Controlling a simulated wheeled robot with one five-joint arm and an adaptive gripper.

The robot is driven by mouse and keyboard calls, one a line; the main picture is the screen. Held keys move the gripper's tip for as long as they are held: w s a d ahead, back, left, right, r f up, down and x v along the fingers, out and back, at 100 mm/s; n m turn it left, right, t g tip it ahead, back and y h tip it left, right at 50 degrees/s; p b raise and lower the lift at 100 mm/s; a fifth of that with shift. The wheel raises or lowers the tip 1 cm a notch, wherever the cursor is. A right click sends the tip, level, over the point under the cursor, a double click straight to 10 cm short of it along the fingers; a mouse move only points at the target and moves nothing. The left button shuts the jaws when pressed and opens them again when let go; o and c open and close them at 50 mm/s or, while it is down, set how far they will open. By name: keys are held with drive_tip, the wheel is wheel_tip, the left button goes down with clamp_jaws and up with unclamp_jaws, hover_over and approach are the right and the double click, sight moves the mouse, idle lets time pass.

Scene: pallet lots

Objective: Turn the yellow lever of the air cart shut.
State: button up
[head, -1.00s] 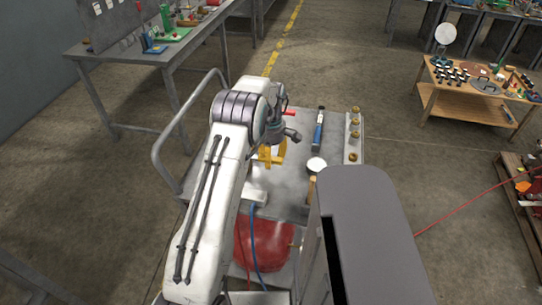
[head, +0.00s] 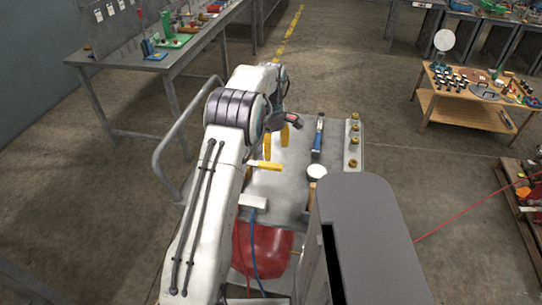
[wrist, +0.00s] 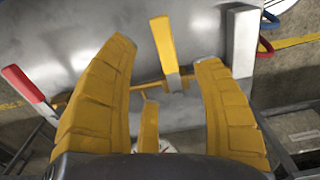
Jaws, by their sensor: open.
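The air cart (head: 290,190) is a grey-topped cart below my arm. In the wrist view the yellow lever (wrist: 162,43) points up the picture, tilted slightly left, across a thin brass-coloured pipe. In the wrist view the lever appears between the open fingers of my gripper (wrist: 164,55), with visible gaps on both sides. The lever's pivot is partly hidden.
A red-handled lever (wrist: 24,84) lies left of the yellow one. A blue tool (head: 317,138), a white round piece (head: 316,172) and brass fittings (head: 354,140) are on the cart.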

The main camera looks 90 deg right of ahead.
drive_tip(key=shift+r, duration=2.35)
